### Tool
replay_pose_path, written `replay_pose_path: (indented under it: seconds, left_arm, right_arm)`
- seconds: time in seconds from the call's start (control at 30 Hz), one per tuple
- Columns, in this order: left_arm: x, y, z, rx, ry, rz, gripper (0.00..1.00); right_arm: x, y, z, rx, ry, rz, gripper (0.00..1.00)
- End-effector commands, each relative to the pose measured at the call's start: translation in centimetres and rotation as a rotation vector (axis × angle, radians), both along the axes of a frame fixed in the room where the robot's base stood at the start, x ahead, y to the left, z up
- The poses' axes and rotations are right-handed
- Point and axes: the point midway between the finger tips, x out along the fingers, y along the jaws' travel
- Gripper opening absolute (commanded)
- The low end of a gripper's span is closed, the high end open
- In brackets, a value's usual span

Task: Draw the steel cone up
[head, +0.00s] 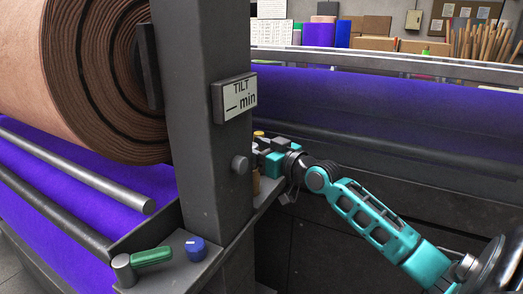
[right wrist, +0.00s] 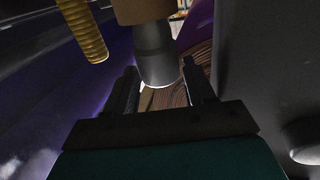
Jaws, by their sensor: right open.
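The steel cone (right wrist: 155,58) shows in the right wrist view as a smooth grey tapered piece with a bright rim, below a tan collar (right wrist: 140,8). My right gripper (right wrist: 161,80) is open, with one dark finger on each side of the cone's lower end. I cannot tell whether either finger touches it. In the head view my right gripper (head: 262,147) is at the ledge just behind the dark post, and the post hides part of that spot. The cone cannot be made out there. My left gripper is not in view.
The dark post (head: 205,120) with a "TILT min" sign (head: 234,97) stands close left of my right gripper. A yellow ribbed piece (right wrist: 82,30) hangs near the cone. A big felt roll (head: 85,70), a green handle (head: 152,256) and a blue knob (head: 195,249) are at left.

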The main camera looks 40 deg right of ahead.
Motion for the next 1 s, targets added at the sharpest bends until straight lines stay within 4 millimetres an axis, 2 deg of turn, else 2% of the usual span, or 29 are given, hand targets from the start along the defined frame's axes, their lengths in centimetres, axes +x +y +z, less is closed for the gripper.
replay_pose_path:
  seconds: [0.17,0.6,1.0]
  left_arm:
    - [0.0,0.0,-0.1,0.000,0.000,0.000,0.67]
    - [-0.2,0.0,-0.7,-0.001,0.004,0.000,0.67]
    - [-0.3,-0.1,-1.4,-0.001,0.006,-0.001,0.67]
  right_arm:
    - [-1.1,-0.2,-0.3,-0.001,0.005,0.000,0.54]
    - [-6.8,-0.9,-0.3,-0.002,0.004,0.000,0.54]
    - [-11.1,-1.5,-0.2,-0.001,0.000,0.000,0.54]
